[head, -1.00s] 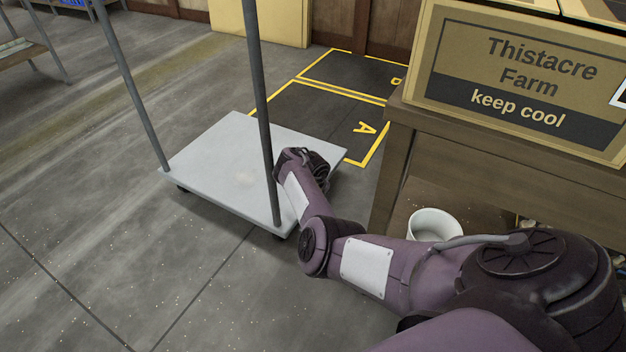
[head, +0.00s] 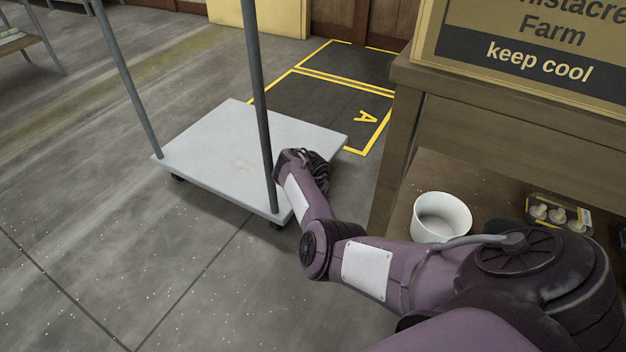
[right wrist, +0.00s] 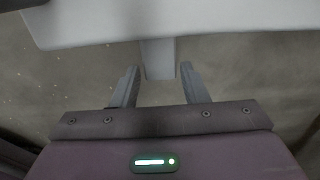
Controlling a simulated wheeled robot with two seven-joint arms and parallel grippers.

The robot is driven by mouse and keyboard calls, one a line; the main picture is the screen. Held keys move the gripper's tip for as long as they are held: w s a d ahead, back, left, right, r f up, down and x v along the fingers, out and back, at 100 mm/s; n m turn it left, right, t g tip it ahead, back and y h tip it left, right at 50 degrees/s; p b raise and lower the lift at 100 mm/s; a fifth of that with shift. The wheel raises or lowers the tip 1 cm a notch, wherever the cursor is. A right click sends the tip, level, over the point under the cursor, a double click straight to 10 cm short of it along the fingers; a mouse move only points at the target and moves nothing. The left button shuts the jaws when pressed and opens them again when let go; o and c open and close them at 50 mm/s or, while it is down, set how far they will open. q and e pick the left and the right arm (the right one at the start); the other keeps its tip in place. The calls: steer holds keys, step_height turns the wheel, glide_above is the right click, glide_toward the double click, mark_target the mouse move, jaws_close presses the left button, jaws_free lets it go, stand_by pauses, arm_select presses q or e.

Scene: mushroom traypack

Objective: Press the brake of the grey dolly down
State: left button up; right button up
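The grey dolly (head: 215,150) stands on the floor left of centre in the head view, with a flat pale deck and tall grey posts. My right arm reaches to its near right side. The right gripper is hidden behind my wrist there. In the right wrist view the right gripper (right wrist: 159,68) is open, its two fingers apart. The dolly's deck edge (right wrist: 220,28) crosses the top of that view. A short grey tab, apparently the brake (right wrist: 159,55), sticks out from the edge between the fingertips. I cannot tell whether it is touched. My left gripper is out of view.
A wooden bench (head: 490,125) with a "keep cool" carton (head: 540,60) stands at the right. Its lower shelf holds a white bucket (head: 441,217) and a pack of mushrooms (head: 560,213). A yellow-lined floor bay (head: 345,100) lies behind. The floor left of the dolly is clear.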

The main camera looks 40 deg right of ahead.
steer(key=c, duration=0.6)
steer(key=shift+s+f+t+p, duration=0.1)
steer(key=shift+t+p, duration=0.3)
steer(key=shift+t, duration=0.1)
steer(key=shift+s+f+t+y, duration=0.15)
steer(key=shift+f+t+y, duration=0.25)
steer(key=shift+t, duration=0.1)
steer(key=shift+d+f+t+y, duration=0.1)
steer(key=shift+f+t+y, duration=0.35)
steer(key=shift+t, duration=0.45)
steer(key=shift+s+f+t+y+b, duration=0.1)
steer(key=shift+f+t+y+b, duration=0.4)
steer(key=shift+t, duration=0.4)
steer(key=o, duration=1)
steer(key=shift+c, duration=0.2)
